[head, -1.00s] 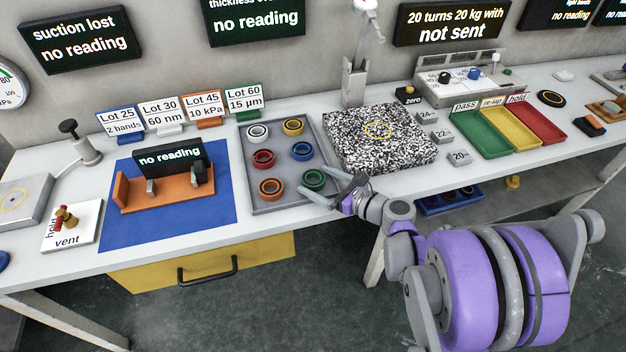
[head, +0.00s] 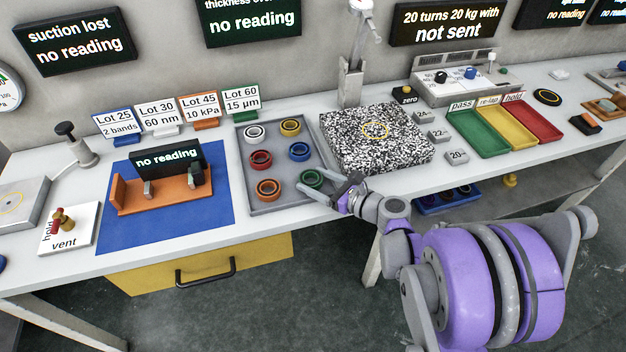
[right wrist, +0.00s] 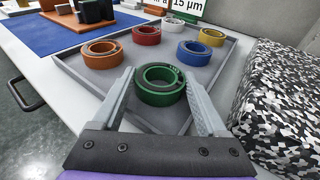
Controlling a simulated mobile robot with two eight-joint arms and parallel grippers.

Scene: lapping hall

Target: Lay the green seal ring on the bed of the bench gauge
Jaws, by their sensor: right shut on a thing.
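The green seal ring (head: 312,180) lies in the near right corner of a grey tray. My right gripper (head: 325,184) is at the ring, one finger on each side, shut on it. In the right wrist view the green ring (right wrist: 160,85) sits between the two fingers, low in the tray. No label names the bench gauge. An orange fixture (head: 150,201) with grey jaws and a "no reading" display stands on a blue mat. A speckled block (head: 400,150) with a yellow circle and a post behind it stands right of the tray. My left gripper is out of view.
The grey tray (head: 283,204) also holds white, yellow, red, blue and orange rings. Lot cards stand behind it. Small grey blocks (head: 457,158) and green, yellow and red trays lie right of the speckled block. The blue mat (head: 190,232) is bare in front of the fixture.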

